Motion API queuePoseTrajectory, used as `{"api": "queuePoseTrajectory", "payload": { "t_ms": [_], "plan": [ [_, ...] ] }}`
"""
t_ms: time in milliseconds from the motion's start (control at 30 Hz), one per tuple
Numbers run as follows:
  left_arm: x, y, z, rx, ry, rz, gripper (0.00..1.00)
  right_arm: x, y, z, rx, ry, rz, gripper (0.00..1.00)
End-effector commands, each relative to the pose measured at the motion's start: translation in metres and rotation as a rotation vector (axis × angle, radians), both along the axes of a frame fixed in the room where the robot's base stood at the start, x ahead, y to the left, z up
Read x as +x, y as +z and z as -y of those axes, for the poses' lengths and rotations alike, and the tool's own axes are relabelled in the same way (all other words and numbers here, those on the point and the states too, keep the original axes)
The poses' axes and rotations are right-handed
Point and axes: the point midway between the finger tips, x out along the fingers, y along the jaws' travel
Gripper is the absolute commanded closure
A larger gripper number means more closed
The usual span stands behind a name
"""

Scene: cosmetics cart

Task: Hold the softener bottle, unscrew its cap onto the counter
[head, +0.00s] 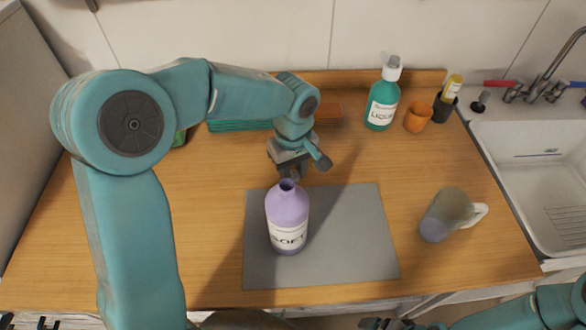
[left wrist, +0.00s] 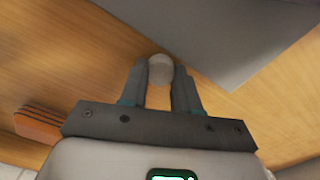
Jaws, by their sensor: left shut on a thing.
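The lilac softener bottle (head: 287,215) stands upright on the grey mat, its dark neck opening bare. My left gripper (head: 291,172) is just behind the bottle's neck, apart from it as far as I can tell. In the left wrist view the left gripper (left wrist: 160,85) is shut on a pale grey round cap (left wrist: 160,66) at its fingertips. The head view hides the cap, and its height over the wooden counter (head: 210,220) is unclear. My right gripper (head: 385,323) shows only partly at the bottom edge; its jaws are unclear.
The grey mat (head: 350,255) lies under the bottle. A mug (head: 447,213) stands right of it. The counter left of the mat is clear.

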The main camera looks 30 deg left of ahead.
Motion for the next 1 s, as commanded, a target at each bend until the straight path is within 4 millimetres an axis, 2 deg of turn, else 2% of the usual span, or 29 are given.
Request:
{"api": "queuePoseTrajectory", "payload": {
  "t_ms": [233, 267, 300, 333, 567, 700, 767, 1000],
  "plan": [
    [0.0, -0.004, 0.0, -0.001, 0.0, 0.001, 1.0, 0.0, -0.005, 0.0, 0.0, 0.0, 0.0, 0.0],
    [0.0, -0.002, 0.0, -0.001, 0.0, 0.001, 0.59, 0.0, -0.003, 0.0, 0.0, 0.0, 0.0, 0.0],
    [0.0, -0.002, 0.0, -0.001, 0.0, 0.001, 0.46, 0.0, -0.003, 0.0, 0.0, 0.0, 0.0, 0.0],
    [0.0, -0.002, 0.0, 0.0, 0.0, 0.0, 0.43, 0.0, -0.003, 0.0, 0.0, 0.0, 0.0, 0.0],
    [0.0, -0.002, 0.0, 0.0, 0.0, 0.0, 0.43, 0.0, -0.003, 0.0, 0.0, 0.0, 0.0, 0.0],
    [0.001, 0.006, 0.0, 0.0, 0.001, 0.004, 0.43, 0.0, 0.001, 0.0, 0.0, 0.0, 0.0, 0.0],
    [0.001, 0.015, 0.0, 0.0, 0.001, 0.006, 0.43, 0.0, 0.001, 0.0, 0.0, 0.0, 0.0, 0.0],
    [0.001, 0.071, 0.001, -0.001, 0.0, 0.007, 0.43, 0.0, 0.004, 0.0, 0.0, 0.0, 0.0, 0.0]
  ]
}}
